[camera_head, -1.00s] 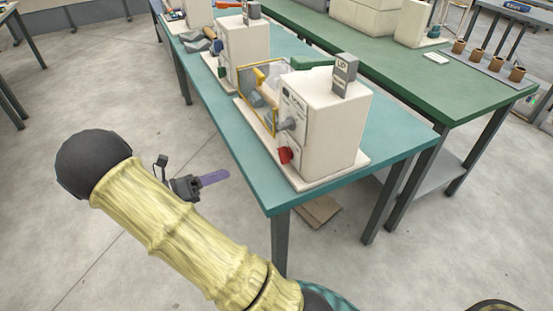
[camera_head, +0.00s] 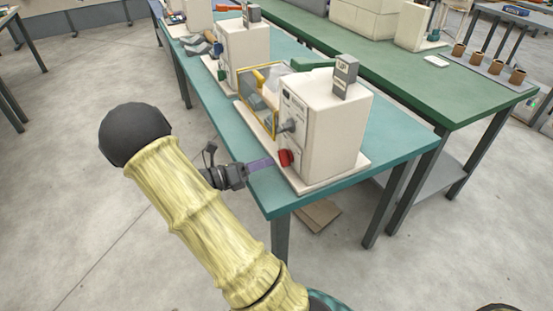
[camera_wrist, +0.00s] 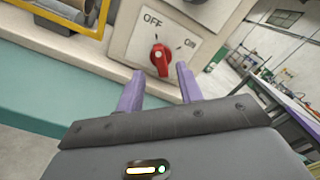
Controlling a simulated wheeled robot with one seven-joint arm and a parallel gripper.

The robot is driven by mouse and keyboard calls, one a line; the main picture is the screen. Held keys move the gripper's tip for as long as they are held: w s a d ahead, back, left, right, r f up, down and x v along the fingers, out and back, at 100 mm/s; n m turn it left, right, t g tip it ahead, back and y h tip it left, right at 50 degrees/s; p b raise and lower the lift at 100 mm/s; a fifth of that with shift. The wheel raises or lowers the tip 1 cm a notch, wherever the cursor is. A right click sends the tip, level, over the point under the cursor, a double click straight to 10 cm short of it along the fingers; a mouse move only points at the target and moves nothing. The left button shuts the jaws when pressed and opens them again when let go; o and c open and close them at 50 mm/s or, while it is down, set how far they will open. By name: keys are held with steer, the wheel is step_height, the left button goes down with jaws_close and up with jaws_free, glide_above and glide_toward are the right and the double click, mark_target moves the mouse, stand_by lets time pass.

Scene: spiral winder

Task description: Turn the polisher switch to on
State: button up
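The red switch (camera_wrist: 160,58) is a knob on the front panel of the white machine in the wrist view. The fingers appear clear of the knob, though the exact gap is hard to tell. In the head view my gripper (camera_head: 262,164) is left of the knob.
The machine stands near the end of a teal table (camera_head: 395,140). A grey knob (camera_head: 290,125) sits above the red one, beside a yellow-framed guard (camera_head: 260,100). More machines (camera_head: 245,55) stand farther along the table. The floor at left is free.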

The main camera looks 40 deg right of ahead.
mark_target(279, 157)
steer(key=x, duration=0.5)
steer(key=shift+a, duration=0.1)
steer(key=shift+c, duration=0.5)
jaws_close()
